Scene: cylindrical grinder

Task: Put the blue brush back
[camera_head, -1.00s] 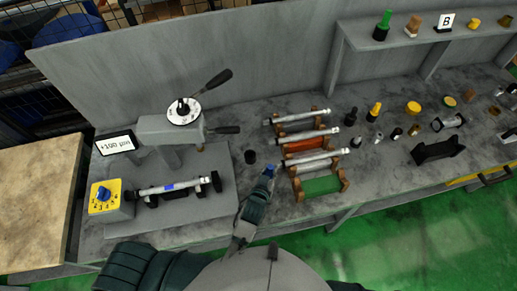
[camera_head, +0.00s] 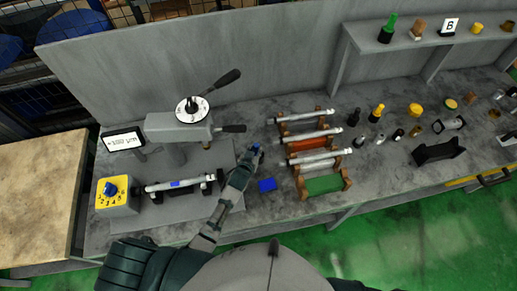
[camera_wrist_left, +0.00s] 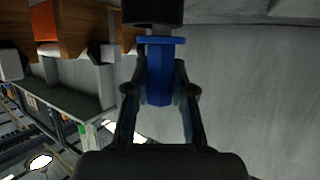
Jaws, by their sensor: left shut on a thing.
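The blue brush (camera_wrist_left: 160,75) is between the fingers of my left gripper (camera_wrist_left: 160,105) in the wrist view, with a flat blue collar at its far end. A black cylinder (camera_wrist_left: 153,12) is right beyond the collar; I cannot tell if it is part of the brush or a separate cup. In the head view my left gripper (camera_head: 252,155) is shut on the brush, of which a small blue bit (camera_head: 257,148) shows, between the measuring stand and the shaft racks. The black cup on the bench is not visible there now. My right gripper is not in view.
A flat blue patch (camera_head: 267,184) lies on the bench just right of my left arm. The measuring stand (camera_head: 180,127) with a held shaft (camera_head: 180,184) is to the left. Wooden racks with shafts (camera_head: 315,135) are to the right. Several small parts lie further right.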

